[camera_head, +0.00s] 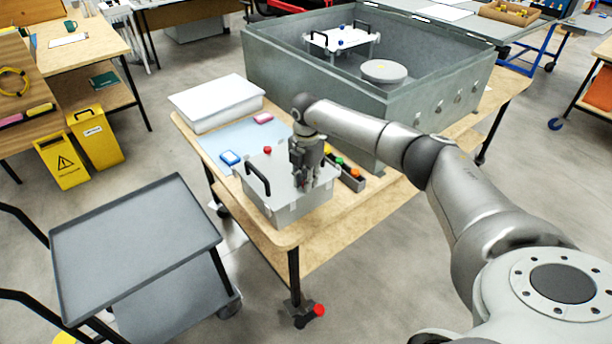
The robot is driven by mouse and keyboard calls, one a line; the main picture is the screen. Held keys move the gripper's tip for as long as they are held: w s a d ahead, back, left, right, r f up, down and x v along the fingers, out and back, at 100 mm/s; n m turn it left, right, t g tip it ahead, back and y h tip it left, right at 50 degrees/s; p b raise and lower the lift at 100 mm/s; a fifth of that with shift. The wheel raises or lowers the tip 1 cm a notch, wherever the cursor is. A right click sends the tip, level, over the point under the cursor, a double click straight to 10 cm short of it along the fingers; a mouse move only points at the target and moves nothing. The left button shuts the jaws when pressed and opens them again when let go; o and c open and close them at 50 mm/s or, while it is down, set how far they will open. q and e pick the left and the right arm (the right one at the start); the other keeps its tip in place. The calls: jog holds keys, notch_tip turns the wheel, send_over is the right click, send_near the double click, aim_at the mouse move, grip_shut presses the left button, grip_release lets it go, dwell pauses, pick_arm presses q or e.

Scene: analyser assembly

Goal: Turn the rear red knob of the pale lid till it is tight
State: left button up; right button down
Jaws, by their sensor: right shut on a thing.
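The pale lid (277,180) lies on a grey box (290,216) near the front of the wooden bench. A black handle (257,180) stands up on its left side. One red knob (267,150) shows uncovered at the lid's far edge. My right gripper (303,182) points down over the right part of the lid, apart from that knob. It is shut, with a speck of red at its fingertips, seemingly another red knob, mostly hidden by the fingers. Whether this is the rear knob, I cannot tell. My left gripper is not in view.
A rack with coloured knobs (353,182) stands close right of the box. A white bin (215,103) and a large grey tank (300,85) stand behind. A grey cart (135,245) is at left.

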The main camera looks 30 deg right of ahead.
jog(key=m+p, duration=0.1)
jog(key=m, duration=0.1)
jog(key=m+p, duration=0.1)
jog(key=m, duration=0.1)
jog(key=r+m, duration=0.1)
jog(key=shift+w+d+m+p, duration=0.15)
jog(key=shift+w+m+p, duration=0.1)
jog(key=shift+m+p, duration=0.15)
jog(key=m+p, duration=0.3)
jog(key=m, duration=0.2)
jog(key=shift+p, duration=0.3)
jog(key=m+p, duration=0.4)
jog(key=m, duration=0.1)
jog(key=shift+m, duration=0.3)
jog(key=m+p, duration=0.2)
jog(key=p, duration=0.1)
jog(key=shift+f+m+p, duration=0.2)
jog(key=shift+m+p, duration=0.2)
jog(key=shift+m, duration=0.3)
